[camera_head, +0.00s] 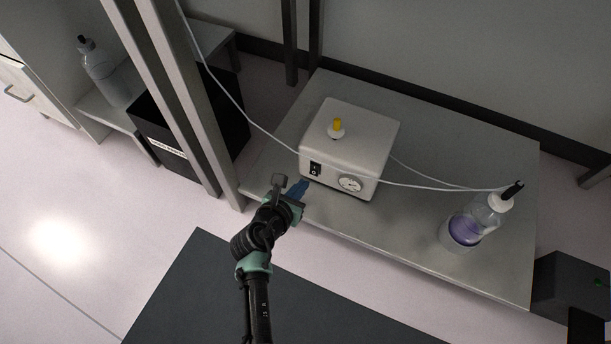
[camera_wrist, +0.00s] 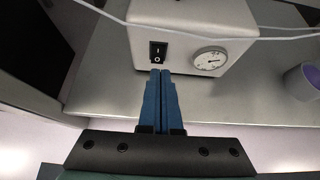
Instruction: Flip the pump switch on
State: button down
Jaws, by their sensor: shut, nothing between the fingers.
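The pump (camera_head: 352,140) is a white box with a yellow-topped fitting, standing on a low grey shelf. On its front are a black rocker switch (camera_head: 315,169) and a round gauge (camera_head: 350,183). In the wrist view, the switch (camera_wrist: 158,52) shows on the pump front (camera_wrist: 180,40), left of the gauge (camera_wrist: 209,61). My gripper (camera_head: 303,185) is in front of the pump, close to the switch. Its blue fingers (camera_wrist: 161,72) are shut with nothing between them, and their tips appear just below the switch. I cannot tell whether they touch the pump.
A thin white tube (camera_head: 245,115) runs across the pump front to a bottle (camera_head: 483,215) of purple liquid at the right of the shelf (camera_head: 400,240). A metal post (camera_head: 200,110) and a black box (camera_head: 190,130) stand left. The shelf between pump and bottle is clear.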

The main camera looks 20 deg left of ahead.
jog(key=w+r+p+v, duration=0.1)
jog(key=p+v, duration=0.3)
jog(key=v, duration=0.3)
jog(key=shift+r+p, duration=0.2)
jog(key=shift+p, duration=0.1)
jog(key=shift+s+f, duration=0.1)
jog(key=shift+s, duration=0.05)
